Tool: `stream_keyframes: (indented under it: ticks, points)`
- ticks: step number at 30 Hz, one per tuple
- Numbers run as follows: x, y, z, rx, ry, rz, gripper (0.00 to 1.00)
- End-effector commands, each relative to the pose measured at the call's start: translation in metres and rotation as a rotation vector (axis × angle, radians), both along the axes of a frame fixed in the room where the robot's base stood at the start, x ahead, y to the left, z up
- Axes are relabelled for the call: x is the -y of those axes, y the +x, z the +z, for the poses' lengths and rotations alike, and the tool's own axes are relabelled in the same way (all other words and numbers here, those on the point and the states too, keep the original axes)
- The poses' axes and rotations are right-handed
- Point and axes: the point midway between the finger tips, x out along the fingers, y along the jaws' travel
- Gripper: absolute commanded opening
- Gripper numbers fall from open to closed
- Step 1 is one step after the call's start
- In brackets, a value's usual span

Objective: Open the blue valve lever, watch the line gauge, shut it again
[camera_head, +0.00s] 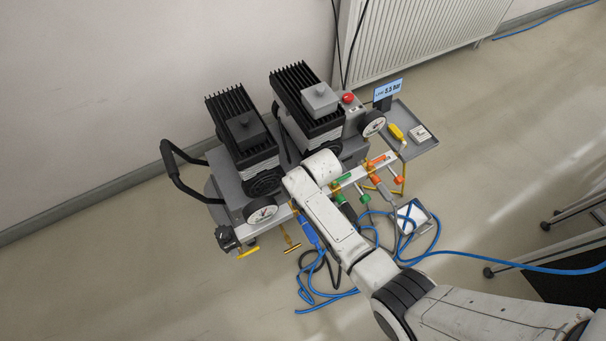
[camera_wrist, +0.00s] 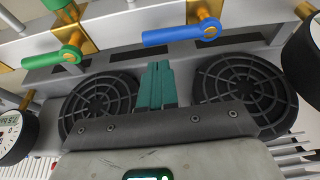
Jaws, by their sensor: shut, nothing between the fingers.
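The blue valve lever (camera_wrist: 180,35) shows in the wrist view at top centre. It points left from its brass stem, roughly along the manifold bar. My gripper (camera_wrist: 157,66) has its teal fingers shut together and empty. The tips show just below the blue lever with a gap in the picture; the distance in depth is unclear. In the head view my arm covers the gripper, and I cannot make out the blue lever there. A small display (camera_head: 388,90) on the compressor reads 5.5 bar. A round gauge (camera_head: 373,124) is below it; its needle is too small to read.
A green lever (camera_wrist: 54,58) is left of the blue one in the wrist view. Blue hose (camera_head: 470,259) lies looped on the floor. A grey side tray (camera_head: 418,146) holds a yellow item.

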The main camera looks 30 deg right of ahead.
Motion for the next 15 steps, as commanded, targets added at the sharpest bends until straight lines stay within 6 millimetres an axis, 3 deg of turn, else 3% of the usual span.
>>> stream_keyframes:
  ticks: [6, 15]
  points:
    - [0.000, -0.015, -0.003, 0.002, 0.000, 0.000, 0.00]
    - [0.000, -0.016, -0.004, 0.002, 0.000, 0.000, 0.00]
